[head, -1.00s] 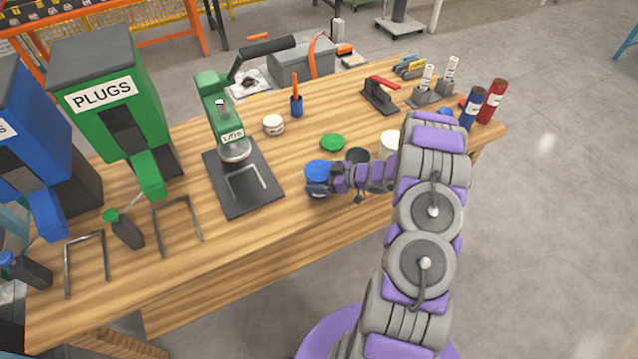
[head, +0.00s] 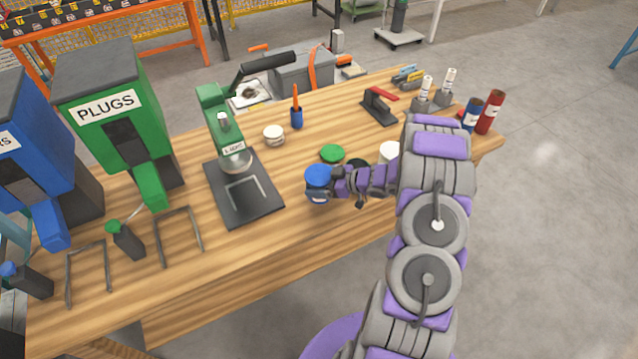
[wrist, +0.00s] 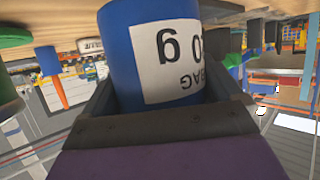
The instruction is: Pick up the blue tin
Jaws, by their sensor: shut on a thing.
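The blue tin (head: 318,177) is near the front edge of the wooden workbench in the head view. In the wrist view the blue tin (wrist: 125,50) fills the upper middle, with a white label that reads upside down. My gripper (head: 322,192) reaches it from the right. Its jaws (wrist: 160,108) are shut on the tin, one on each side. The tin's lower part is partly hidden by the jaws. I cannot tell whether its base touches the bench.
A green lid or tin (head: 332,153) is just behind, with a white tin (head: 390,152) and a dark one beside my arm. The green press (head: 232,140) on its dark base is to the left. Bare bench (head: 250,250) lies in front of the press.

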